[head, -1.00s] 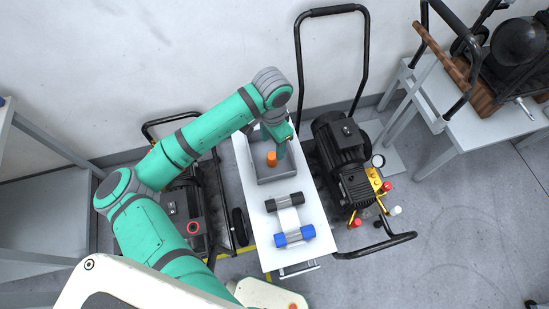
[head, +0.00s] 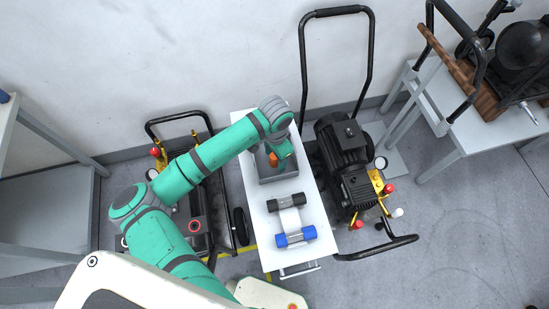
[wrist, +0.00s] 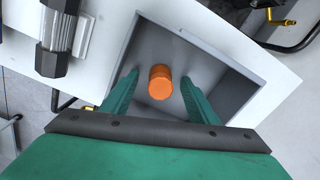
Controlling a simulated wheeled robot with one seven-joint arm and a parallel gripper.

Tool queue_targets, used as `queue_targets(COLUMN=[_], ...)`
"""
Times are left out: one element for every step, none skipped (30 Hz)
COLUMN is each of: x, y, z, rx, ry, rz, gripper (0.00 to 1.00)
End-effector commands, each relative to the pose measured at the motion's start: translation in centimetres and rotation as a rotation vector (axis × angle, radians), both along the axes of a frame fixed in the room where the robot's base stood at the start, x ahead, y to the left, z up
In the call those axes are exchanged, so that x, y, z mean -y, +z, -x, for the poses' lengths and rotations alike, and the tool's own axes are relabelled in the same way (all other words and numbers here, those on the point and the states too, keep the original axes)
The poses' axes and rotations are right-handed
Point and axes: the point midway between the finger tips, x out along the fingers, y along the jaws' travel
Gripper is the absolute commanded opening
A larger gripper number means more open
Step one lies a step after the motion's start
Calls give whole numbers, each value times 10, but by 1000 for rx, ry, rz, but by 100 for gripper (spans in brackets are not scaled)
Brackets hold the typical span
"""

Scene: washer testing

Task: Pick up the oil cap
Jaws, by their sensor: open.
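The oil cap (wrist: 160,82) is a small orange cylinder in a grey open tray (wrist: 245,96). In the head view the orange cap (head: 273,159) shows beside my wrist, in the tray (head: 280,178) on the white table. My gripper (wrist: 160,82) is open, its two green fingers on either side of the cap, with gaps between them and it in the wrist view. Whether the fingertips are down at the cap's height I cannot tell. In the head view the fingers are mostly hidden by my arm.
A black pressure washer (head: 345,165) stands right of the table, another (head: 190,195) left. A wall is behind.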

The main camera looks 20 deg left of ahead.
Motion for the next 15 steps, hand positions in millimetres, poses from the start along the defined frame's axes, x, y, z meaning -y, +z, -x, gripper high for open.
queue_targets(x=[0,0,0,0,0,0,0,0,0,0,0,0,0,0,0], y=[0,0,0,0,0,0,0,0,0,0,0,0,0,1,1], z=[0,0,0,0,0,0,0,0,0,0,0,0,0,0,0], rx=[0,0,0,0,0,0,0,0,0,0,0,0,0,0,0], ry=[0,0,0,0,0,0,0,0,0,0,0,0,0,0,0], rz=[0,0,0,0,0,0,0,0,0,0,0,0,0,0,0], gripper=[54,54,47,40,33,23,16,9,7,7,7,7,7,7,7])
